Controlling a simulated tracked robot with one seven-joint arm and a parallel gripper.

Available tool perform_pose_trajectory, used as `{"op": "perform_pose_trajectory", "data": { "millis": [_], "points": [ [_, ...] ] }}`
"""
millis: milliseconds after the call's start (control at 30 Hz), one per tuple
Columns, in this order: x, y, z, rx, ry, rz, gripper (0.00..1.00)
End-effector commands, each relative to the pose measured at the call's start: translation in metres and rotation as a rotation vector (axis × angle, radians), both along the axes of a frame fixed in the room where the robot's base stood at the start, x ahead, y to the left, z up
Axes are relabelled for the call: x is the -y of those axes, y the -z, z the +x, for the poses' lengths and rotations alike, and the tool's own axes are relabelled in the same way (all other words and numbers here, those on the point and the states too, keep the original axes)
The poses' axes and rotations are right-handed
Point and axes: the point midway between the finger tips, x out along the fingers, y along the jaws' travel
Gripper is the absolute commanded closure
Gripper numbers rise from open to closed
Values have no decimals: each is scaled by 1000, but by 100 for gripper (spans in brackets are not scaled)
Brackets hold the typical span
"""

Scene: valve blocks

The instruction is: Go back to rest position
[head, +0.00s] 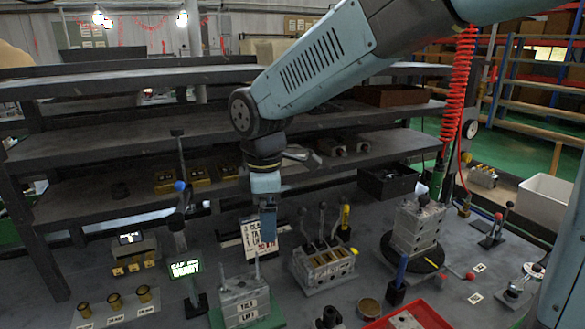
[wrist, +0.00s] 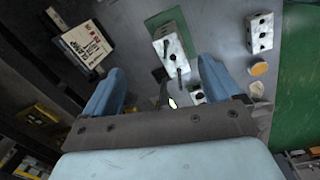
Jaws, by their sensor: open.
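My gripper (head: 268,222) hangs from my blue-grey arm near the middle of the head view, above the bench and in front of the white sign (head: 252,236). In the wrist view my gripper (wrist: 158,92) shows two blue fingers spread wide, with nothing held between them. Below it is a grey valve block with levers (wrist: 172,50). In the head view, a valve block marked TILT and LIFT (head: 240,300) stands below my gripper on a green plate. A block with several levers (head: 325,262) stands to its right. How far the fingertips are above the blocks is hard to tell.
Dark shelves (head: 120,150) rise behind the bench. A tall valve block (head: 416,228) stands on a black turntable at right, near a red tray (head: 410,316). A lit display (head: 186,268) stands at left. A coiled red hose (head: 458,90) hangs at right.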

Motion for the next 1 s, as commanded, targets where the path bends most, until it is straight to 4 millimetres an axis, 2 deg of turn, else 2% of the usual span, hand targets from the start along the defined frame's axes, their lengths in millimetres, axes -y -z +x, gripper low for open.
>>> {"op": "perform_pose_trajectory", "data": {
  "millis": [33,167,433,667,800,1000],
  "points": [
    [20,-9,4,23,84,10,9],
    [68,-26,11,74,310,42,9],
    [164,-53,3,164,772,136,9],
    [236,-66,-21,228,1156,248,9],
    [274,-69,-42,257,1383,329,9],
    [311,-69,-68,284,1634,436,9]
  ]
}}
